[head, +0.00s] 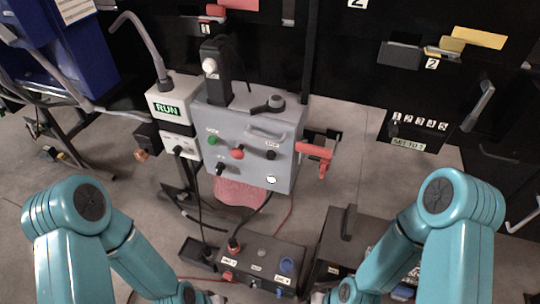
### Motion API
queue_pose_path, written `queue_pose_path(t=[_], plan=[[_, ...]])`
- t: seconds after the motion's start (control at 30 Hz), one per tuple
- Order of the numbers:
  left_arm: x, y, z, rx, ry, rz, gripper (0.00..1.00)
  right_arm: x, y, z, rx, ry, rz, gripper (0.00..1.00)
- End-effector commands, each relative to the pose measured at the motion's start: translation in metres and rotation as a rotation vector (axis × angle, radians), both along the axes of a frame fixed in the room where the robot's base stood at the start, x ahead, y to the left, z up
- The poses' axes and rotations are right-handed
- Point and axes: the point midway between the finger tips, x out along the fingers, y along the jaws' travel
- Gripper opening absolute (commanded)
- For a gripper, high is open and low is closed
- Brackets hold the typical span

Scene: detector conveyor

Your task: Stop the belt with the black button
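A grey control box (252,128) stands in the middle of the head view. Its front carries a green button (212,140), a red button (237,153) and a black button (271,155) with a small label above it. A white unit (172,98) at its left shows a green "RUN" sign (167,110). My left gripper (207,298) and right gripper (319,298) barely show at the bottom edge, well below the box and apart from the buttons. Their fingers are mostly cut off, so their opening cannot be told.
A red-handled lever (314,151) sticks out at the box's right side. A dark box with plugs and cables (262,262) lies below, between my arms. Black cabinet panels (350,60) stand behind. Bare floor (340,190) shows right of the box.

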Motion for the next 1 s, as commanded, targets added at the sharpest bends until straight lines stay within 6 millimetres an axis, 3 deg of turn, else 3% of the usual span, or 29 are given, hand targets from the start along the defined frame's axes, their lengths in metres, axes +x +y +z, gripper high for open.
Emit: queue_pose_path(t=[0.2,0.4,1.0], plan=[[0.0000,0.0000,0.0000,0.000,0.000,0.000,0.00,0.0000,0.0000,0.0000,0.000,0.000,0.000,0.65],[0.0000,0.0000,0.0000,0.000,0.000,0.000,0.00,0.0000,0.0000,0.0000,0.000,0.000,0.000,0.00],[0.0000,0.0000,0.0000,0.000,0.000,0.000,0.00,0.0000,0.0000,0.0000,0.000,0.000,0.000,0.00]])
